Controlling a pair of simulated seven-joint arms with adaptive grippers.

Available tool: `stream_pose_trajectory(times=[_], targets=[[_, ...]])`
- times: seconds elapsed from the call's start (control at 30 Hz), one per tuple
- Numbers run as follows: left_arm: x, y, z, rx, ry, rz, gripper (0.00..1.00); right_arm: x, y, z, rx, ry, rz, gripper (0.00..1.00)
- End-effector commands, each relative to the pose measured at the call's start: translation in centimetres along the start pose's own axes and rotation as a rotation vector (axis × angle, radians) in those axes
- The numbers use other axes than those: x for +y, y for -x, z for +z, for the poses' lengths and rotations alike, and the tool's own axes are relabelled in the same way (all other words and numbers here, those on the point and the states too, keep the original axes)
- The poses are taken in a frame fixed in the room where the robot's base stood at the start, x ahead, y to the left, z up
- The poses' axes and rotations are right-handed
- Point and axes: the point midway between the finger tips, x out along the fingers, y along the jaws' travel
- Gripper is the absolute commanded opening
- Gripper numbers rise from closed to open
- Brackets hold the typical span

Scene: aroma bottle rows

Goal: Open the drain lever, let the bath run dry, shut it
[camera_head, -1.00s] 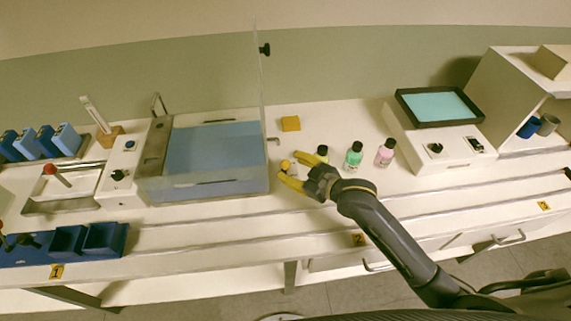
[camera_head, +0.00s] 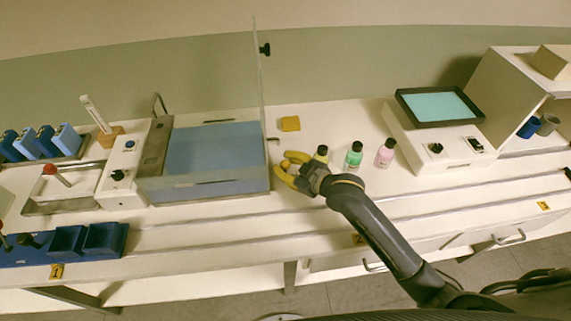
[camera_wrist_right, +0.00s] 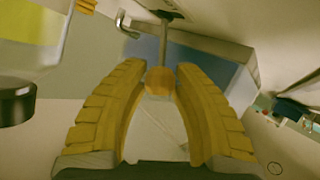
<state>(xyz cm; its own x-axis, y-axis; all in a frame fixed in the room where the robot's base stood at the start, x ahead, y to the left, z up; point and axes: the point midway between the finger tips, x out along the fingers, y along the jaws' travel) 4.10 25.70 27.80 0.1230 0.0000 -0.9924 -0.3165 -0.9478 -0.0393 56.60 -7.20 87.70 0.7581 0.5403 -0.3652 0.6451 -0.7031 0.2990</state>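The bath (camera_head: 205,188) is a clear-walled tank holding blue water (camera_head: 215,146), left of centre in the head view. The drain lever's orange ball knob (camera_head: 286,164) stands just right of the bath. In the right wrist view the knob (camera_wrist_right: 160,82) sits at the end of a metal rod (camera_wrist_right: 164,45) that runs toward the bath wall. My right gripper (camera_head: 286,168) is open, its yellow fingers on either side of the knob. The wrist view shows the knob between the fingertips (camera_wrist_right: 160,74), with narrow gaps at its sides. My left gripper is not in view.
Yellow-, green- (camera_head: 354,155) and pink-labelled (camera_head: 386,153) bottles stand right of the gripper; the yellow one (camera_head: 321,153) is very close to it. A clear upright panel (camera_head: 260,80) rises at the bath's right end. A yellow block (camera_head: 290,123) lies behind the knob.

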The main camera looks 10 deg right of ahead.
Motion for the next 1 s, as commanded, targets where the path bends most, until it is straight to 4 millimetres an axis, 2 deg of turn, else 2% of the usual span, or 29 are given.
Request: stream_pose_trajectory(times=[0.03, 0.2, 0.67, 1.0], targets=[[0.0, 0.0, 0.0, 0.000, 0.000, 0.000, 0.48, 0.0, 0.0, 0.0, 0.000, 0.000, 0.000, 0.20], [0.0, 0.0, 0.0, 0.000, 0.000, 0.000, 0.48, 0.0, 0.0, 0.0, 0.000, 0.000, 0.000, 0.00], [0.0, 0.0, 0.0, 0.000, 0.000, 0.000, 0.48, 0.3, -0.2, -0.3, -0.022, -0.016, -0.015, 0.00], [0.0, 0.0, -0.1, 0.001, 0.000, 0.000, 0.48, 2.2, -1.2, -0.8, -0.190, -0.139, -0.113, 0.00]])
